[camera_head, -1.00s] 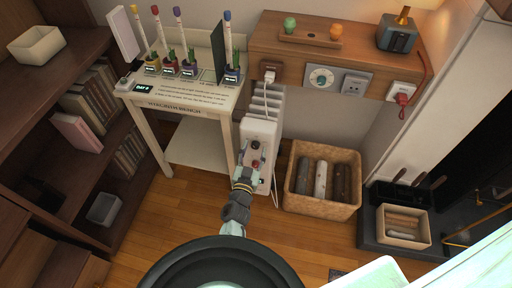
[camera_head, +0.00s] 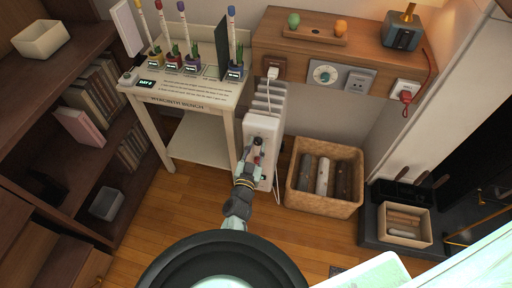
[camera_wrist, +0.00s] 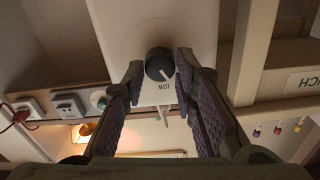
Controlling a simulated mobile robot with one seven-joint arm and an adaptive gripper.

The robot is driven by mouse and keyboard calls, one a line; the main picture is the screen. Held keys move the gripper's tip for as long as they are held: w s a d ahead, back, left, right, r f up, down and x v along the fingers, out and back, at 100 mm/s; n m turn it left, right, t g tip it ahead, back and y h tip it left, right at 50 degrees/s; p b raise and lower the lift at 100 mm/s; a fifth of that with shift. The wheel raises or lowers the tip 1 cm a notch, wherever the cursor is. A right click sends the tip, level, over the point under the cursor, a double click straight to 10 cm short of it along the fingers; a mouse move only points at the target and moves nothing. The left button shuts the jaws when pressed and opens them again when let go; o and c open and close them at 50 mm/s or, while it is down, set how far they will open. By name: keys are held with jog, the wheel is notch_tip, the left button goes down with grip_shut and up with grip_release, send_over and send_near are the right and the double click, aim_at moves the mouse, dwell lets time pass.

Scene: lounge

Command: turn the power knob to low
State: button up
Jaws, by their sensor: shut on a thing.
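The power knob (camera_wrist: 159,66) is a dark round dial with a white pointer line, set on a pale panel (camera_wrist: 140,25). In the wrist view the word LOW stands upside down just below it, and the pointer slants down and right towards that word. My gripper (camera_wrist: 160,75) has one finger on each side of the knob and is shut on it.
A white bench (camera_head: 195,95) with plant pots stands left of the heater. A wicker basket (camera_head: 320,205) of logs stands close on its right. A wooden shelf (camera_head: 350,55) with sockets is behind. Open wooden floor (camera_head: 180,220) lies in front left.

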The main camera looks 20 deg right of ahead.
jog(key=shift+m, duration=0.3)
grip_shut()
jog(key=shift+d+m+p, duration=0.1)
jog(key=shift+m+p, duration=0.55)
jog(key=shift+m, duration=1.85)
jog(key=o, duration=1.1)
grip_release()
jog(key=shift+r, duration=0.1)
jog(key=shift+r, duration=4.9)
